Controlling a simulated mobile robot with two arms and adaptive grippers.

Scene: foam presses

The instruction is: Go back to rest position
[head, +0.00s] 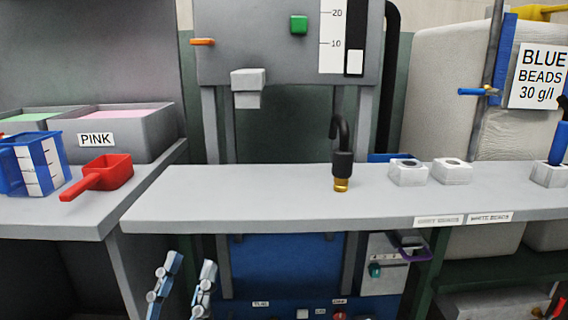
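My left gripper (191,263) shows at the bottom left, below the front edge of the grey worktop (270,205). Its two blue-grey fingers point up and stand apart with a gap between them. Nothing shows between them. The rest of that arm is below the picture. My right gripper is not in view.
A red scoop (112,172) and a blue measuring jug (35,165) stand on the left counter, before the PINK bin (120,133). A black hose with a brass nozzle (341,185) hangs over the worktop. White blocks (452,172) stand at right. A control panel (383,270) sits below.

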